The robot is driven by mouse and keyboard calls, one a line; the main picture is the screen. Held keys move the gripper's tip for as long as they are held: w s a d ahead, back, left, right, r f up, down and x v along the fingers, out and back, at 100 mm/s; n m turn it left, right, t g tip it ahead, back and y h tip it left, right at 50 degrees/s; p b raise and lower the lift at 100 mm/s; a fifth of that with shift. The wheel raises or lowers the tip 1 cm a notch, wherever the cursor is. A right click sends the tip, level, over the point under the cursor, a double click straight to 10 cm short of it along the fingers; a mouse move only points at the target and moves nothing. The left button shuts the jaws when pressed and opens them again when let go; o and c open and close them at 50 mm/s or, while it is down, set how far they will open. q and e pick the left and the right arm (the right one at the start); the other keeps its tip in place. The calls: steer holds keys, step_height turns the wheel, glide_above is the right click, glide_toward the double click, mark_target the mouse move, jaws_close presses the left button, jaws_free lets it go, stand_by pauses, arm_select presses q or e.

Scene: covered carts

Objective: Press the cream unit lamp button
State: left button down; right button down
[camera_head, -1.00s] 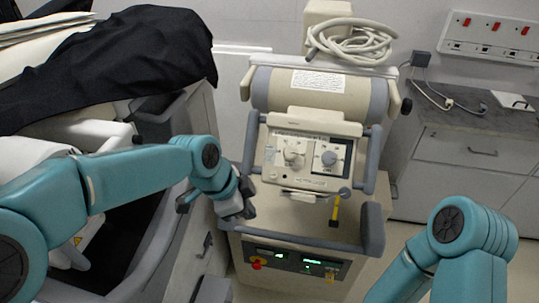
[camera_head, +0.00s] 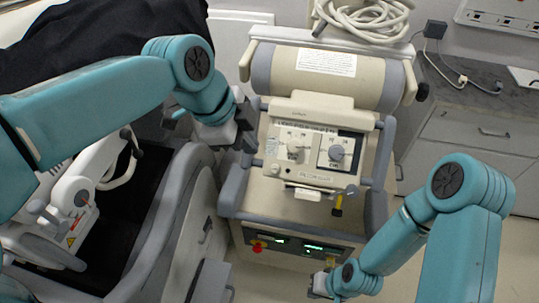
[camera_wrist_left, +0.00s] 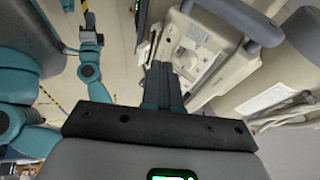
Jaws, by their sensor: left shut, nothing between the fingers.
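The cream unit (camera_head: 272,195) stands in the middle of the head view. Its sloped control panel (camera_head: 310,178) has two large knobs, a small round button-like part (camera_head: 275,169) at lower left and a grey one (camera_head: 351,190) at lower right. I cannot tell which is the lamp button. My left gripper (camera_head: 246,128) is shut and empty at the panel's upper left side. In the left wrist view its fingers (camera_wrist_left: 163,85) point at the panel (camera_wrist_left: 190,50), partly covering its edge; contact cannot be told. My right gripper (camera_head: 320,285) is low, near the unit's front base; its jaws are unclear.
A grey side rail (camera_head: 377,155) flanks the panel, and a cream cylinder (camera_head: 325,75) lies behind it. A black-draped cart (camera_head: 110,60) with grey sides stands at left. A grey-topped cabinet (camera_head: 470,100) is at right. Floor (camera_head: 270,287) shows in front of the unit.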

arm_select(q)
steer(key=shift+d, duration=0.1)
steer(key=p, duration=0.2)
glide_toward(276, 171)
step_height(276, 171, down, 2)
steer(key=s+d, duration=0.1)
steer(key=s, duration=0.1)
steer(key=w+f, duration=0.1)
steer(key=w+d+f+p, duration=0.1)
steer(key=shift+w+f, duration=0.3)
steer(key=shift+f, duration=0.05)
steer(key=shift+w+f, duration=0.3)
steer(key=shift+s, duration=0.1)
